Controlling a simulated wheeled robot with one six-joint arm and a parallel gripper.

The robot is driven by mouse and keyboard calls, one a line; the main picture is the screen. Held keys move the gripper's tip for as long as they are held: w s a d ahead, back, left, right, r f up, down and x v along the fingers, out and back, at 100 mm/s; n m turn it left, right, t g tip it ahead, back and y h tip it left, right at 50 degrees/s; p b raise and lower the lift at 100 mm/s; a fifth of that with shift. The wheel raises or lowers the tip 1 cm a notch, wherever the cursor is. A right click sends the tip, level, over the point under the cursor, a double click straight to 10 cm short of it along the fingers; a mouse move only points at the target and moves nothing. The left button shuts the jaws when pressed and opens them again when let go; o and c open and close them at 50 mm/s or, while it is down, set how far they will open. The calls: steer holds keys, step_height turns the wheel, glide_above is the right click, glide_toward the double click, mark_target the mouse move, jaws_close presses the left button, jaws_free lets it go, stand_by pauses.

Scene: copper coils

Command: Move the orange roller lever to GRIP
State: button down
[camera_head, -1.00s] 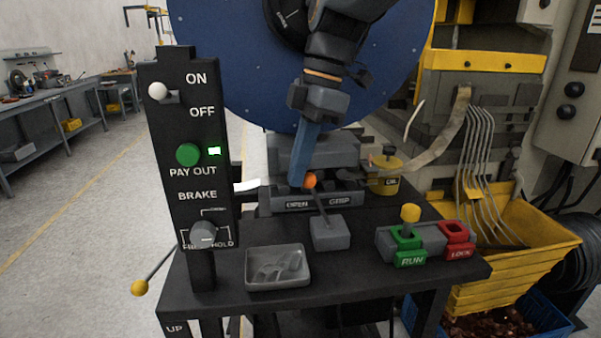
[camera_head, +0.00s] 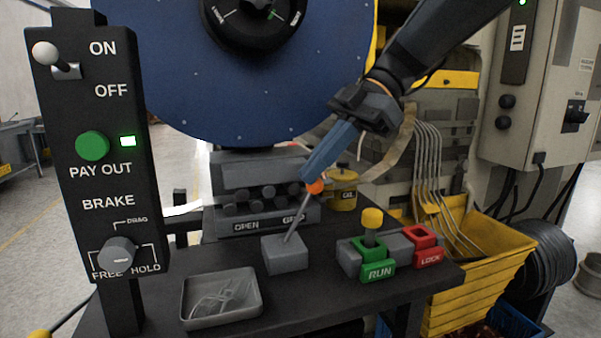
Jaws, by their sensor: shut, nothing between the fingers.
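The roller lever has an orange ball knob (camera_head: 315,187) on a thin grey rod. The rod rises from a small grey block (camera_head: 285,254) and leans right, towards the GRIP end of the plate. The plate (camera_head: 268,224) behind it reads OPEN at left and GRIP at right; the rod's upper part stands in front of the GRIP end. My gripper (camera_head: 308,176) is shut, with its blue fingers pointing down and left. Its tips are at the upper left of the knob and partly cover it; I cannot tell whether they touch.
A black control post (camera_head: 95,160) stands at left. A grey tray (camera_head: 221,299) lies at the front of the bench. A RUN/LOCK switch with a yellow knob (camera_head: 372,217) is right of the lever block. A yellow OIL can (camera_head: 344,192) stands behind.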

steer(key=shift+w+d+f+b, duration=0.2)
steer(key=shift+d+f+b, duration=0.1)
steer(key=shift+d+f, duration=0.2)
steer(key=shift+r, duration=0.1)
stand_by(0.3)
steer(key=shift+s+a+r, duration=0.15)
steer(key=shift+r, duration=0.1)
step_height(320, 180, up, 3)
steer(key=s+a+p, duration=0.2)
steer(key=a, duration=0.1)
steer(key=w+d+r+b, duration=0.1)
steer(key=w+d+r, duration=0.2)
steer(key=d, duration=0.5)
steer(key=shift+w+d+r+b, duration=0.3)
steer(key=shift+w+r+b, duration=0.1)
steer(key=shift+r, duration=0.25)
